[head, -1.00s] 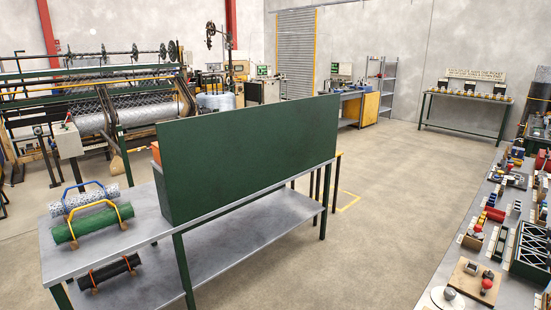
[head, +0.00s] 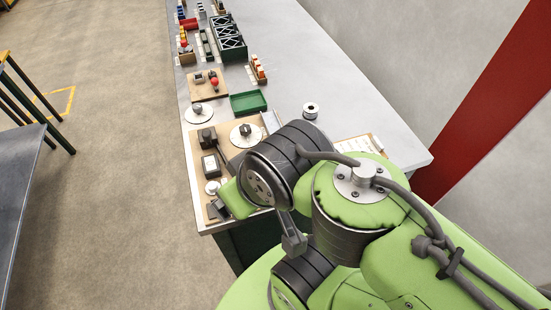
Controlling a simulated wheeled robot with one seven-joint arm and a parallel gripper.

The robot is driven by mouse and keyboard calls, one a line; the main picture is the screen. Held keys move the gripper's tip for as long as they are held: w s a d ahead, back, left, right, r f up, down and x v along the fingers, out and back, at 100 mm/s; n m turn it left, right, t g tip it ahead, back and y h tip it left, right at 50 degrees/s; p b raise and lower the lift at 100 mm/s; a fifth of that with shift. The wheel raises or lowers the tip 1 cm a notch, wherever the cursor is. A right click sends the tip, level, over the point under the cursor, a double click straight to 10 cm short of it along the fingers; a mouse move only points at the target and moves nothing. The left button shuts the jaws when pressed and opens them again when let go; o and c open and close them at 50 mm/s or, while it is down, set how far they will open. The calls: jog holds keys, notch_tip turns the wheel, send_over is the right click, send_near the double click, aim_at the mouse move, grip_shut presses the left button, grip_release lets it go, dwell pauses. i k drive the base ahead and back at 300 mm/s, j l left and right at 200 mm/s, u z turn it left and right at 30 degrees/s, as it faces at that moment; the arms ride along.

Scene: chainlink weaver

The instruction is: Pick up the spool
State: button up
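A small spool (head: 311,110) with a pale rim and a dark centre stands on the grey bench top (head: 340,105) in the head view. It is beyond my arm, a little right of a green tray. Nothing touches it. My green and black arm is folded over the near end of the bench. A grey finger-like part (head: 293,238) hangs below its black joint and may belong to my gripper. The rest of the gripper is hidden by the arm, so its opening does not show. The arm's end is well short of the spool.
A green tray (head: 248,102) and a white disc with a knob (head: 199,115) lie left of the spool. A board with several devices (head: 211,165) fills the near left. A clipboard (head: 358,145) lies near my arm. Bare bench lies behind the spool.

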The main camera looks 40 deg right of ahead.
aim_at(311, 109)
jog(key=z, duration=1.6)
jog(key=l+u, duration=0.25)
jog(key=u, duration=0.2)
jog(key=i+l+u, duration=0.1)
jog(key=l+u, duration=0.15)
jog(key=u, duration=0.15)
jog(key=l+u, duration=0.25)
jog(key=u, duration=0.2)
jog(key=k+l+u, duration=0.1)
jog(key=l+u, duration=0.15)
jog(key=u, duration=0.15)
jog(key=k+l+u, duration=0.1)
jog(key=u, duration=0.35)
jog(key=l, duration=0.1)
